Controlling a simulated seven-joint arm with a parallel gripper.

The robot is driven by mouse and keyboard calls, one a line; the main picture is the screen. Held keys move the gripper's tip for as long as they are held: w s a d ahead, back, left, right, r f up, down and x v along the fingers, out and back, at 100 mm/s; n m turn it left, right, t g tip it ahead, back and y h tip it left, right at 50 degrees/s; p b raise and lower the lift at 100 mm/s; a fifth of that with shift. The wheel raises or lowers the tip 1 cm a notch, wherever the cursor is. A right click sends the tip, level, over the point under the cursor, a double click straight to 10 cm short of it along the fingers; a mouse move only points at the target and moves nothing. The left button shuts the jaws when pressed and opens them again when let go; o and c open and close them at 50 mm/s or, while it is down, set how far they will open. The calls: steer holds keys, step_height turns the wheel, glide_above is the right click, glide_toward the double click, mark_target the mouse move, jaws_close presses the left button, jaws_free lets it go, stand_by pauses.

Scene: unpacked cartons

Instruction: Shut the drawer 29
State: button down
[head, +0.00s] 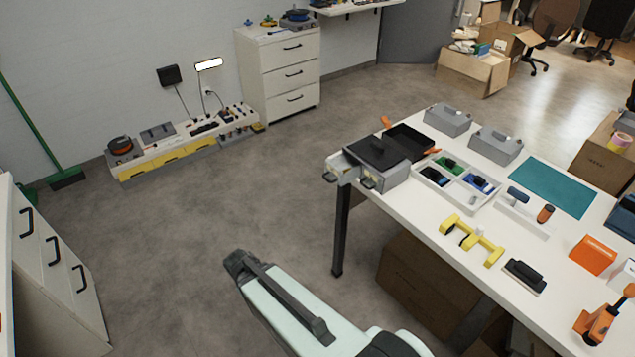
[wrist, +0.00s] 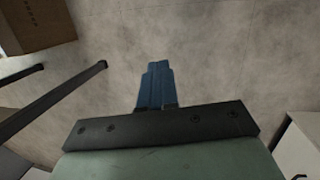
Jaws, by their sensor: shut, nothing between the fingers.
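No number 29 is readable on any drawer. A small grey drawer unit (head: 378,163) sits at the table's near left corner, with two front handles; its left drawer (head: 343,165) seems to stick out past the other, though this is small. A white cabinet (head: 279,72) at the back wall has three drawers that look flush. Another white cabinet (head: 45,275) at the left edge has several black handles, and its drawers look flush too. My gripper (head: 236,262) is over open floor, left of the table and apart from all drawers. Its blue fingers (wrist: 157,80) are together and empty.
The white table (head: 430,232) holds trays, grey boxes, a yellow tool and a teal mat. Its dark leg (head: 341,230) and a cardboard box (head: 415,282) stand right of my gripper. A low bench (head: 165,165) with yellow fronts lies along the wall. The middle floor is clear.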

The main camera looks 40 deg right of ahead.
steer(key=w+d+r+n+t+h, duration=0.1)
steer(key=w+d+r+n+h, duration=0.35)
steer(key=r, duration=0.45)
steer(key=w+d+r+n+h, duration=0.35)
steer(key=d+r, duration=0.25)
steer(key=r, duration=0.3)
steer(key=w+d+r+n+t+h, duration=0.1)
steer(key=w+d+r+n+h, duration=0.3)
steer(key=r, duration=0.5)
steer(key=n+h, duration=0.2)
steer(key=n, duration=0.3)
glide_toward(332, 172)
steer(key=d+f, duration=0.2)
steer(key=d, duration=0.1)
steer(key=shift+s+d+f, duration=0.15)
steer(key=shift+d, duration=0.15)
steer(key=d, duration=0.8)
steer(key=shift+d, duration=0.25)
